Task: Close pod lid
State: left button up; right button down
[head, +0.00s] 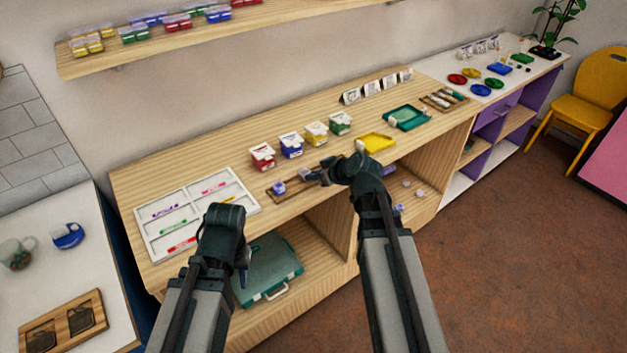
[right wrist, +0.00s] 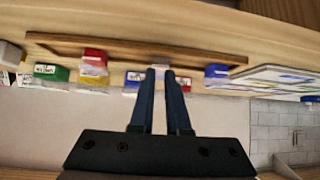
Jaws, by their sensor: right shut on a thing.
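A small purple pod (head: 279,187) stands on a narrow wooden tray (head: 272,196) on the long counter. In the right wrist view the tray (right wrist: 140,48) runs across beyond my fingers, with a blue-purple block (right wrist: 216,74) by its right end.
Red, blue, yellow and green bead boxes (head: 291,145) stand behind the tray. A white divided tray (head: 155,240) lies left, a yellow tray (head: 376,143) right. A teal case (head: 268,265) sits on the shelf below. Bare counter lies behind the boxes.

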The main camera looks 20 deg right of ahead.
pick_arm(q)
jog(key=shift+f, duration=0.15)
pick_arm(e)
jog(key=c, duration=0.9)
grip_release()
jog(key=shift+o, duration=0.2)
